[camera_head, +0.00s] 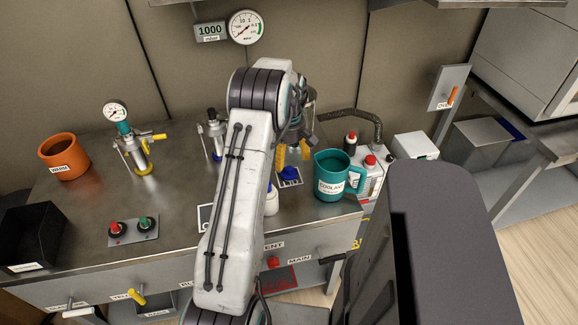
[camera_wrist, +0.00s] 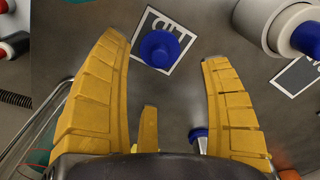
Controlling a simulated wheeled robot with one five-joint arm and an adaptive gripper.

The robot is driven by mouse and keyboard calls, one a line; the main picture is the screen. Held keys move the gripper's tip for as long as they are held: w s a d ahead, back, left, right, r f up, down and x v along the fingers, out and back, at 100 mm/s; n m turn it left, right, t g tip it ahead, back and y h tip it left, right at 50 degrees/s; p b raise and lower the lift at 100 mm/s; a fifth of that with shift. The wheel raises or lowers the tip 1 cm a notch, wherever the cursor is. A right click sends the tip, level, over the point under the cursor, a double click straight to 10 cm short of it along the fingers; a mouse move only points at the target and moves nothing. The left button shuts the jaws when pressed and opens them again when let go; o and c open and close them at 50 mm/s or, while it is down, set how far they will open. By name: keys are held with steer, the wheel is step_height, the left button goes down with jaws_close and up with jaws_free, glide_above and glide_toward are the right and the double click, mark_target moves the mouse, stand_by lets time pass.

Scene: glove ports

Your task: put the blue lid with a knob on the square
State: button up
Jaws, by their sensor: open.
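The blue lid with a knob (camera_wrist: 160,50) lies on a dark, white-edged square (camera_wrist: 150,20) marked LID in the wrist view. In the head view the lid (camera_head: 290,173) sits on that square (camera_head: 293,183) near the bench's front, left of the teal jug. My gripper (camera_wrist: 165,58) is open, its yellow fingers apart and empty, with the lid showing beyond and between the fingertips. In the head view my gripper (camera_head: 292,152) is just behind the lid, partly hidden by my arm.
A teal COOLANT jug (camera_head: 332,178) stands close right of the lid. A white bottle (camera_head: 271,203) is in front-left; its blue cap shows in the wrist view (camera_wrist: 308,38). Another white-edged square (camera_wrist: 300,77) is partly seen there.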

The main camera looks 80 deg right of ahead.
mark_target(288, 168)
step_height(288, 168, up, 6)
steer(key=shift+f, duration=0.2)
steer(key=w+a+r+n, duration=0.1)
steer(key=w+a+r, duration=0.2)
steer(key=w, duration=0.4)
steer(key=w+a+r, duration=0.3)
steer(key=w, duration=0.4)
steer(key=w+a+r+n+h, duration=0.1)
steer(key=w+a+r, duration=0.2)
steer(key=w+a, duration=0.35)
steer(key=w+a+r, duration=0.3)
steer(key=w+a, duration=0.2)
steer(key=a, duration=0.3)
steer(key=w+a+r+n+t, duration=0.1)
steer(key=w+a+r+t, duration=0.15)
steer(key=a, duration=1.25)
steer(key=s+a+f, duration=0.1)
steer(key=s+a, duration=0.3)
steer(key=a, duration=0.3)
steer(key=s+a+f+n+y, duration=0.1)
steer(key=s+a, duration=0.3)
steer(key=a, duration=0.4)
steer(key=shift+a+f+n+t, duration=0.3)
steer(key=shift+f+t, duration=0.05)
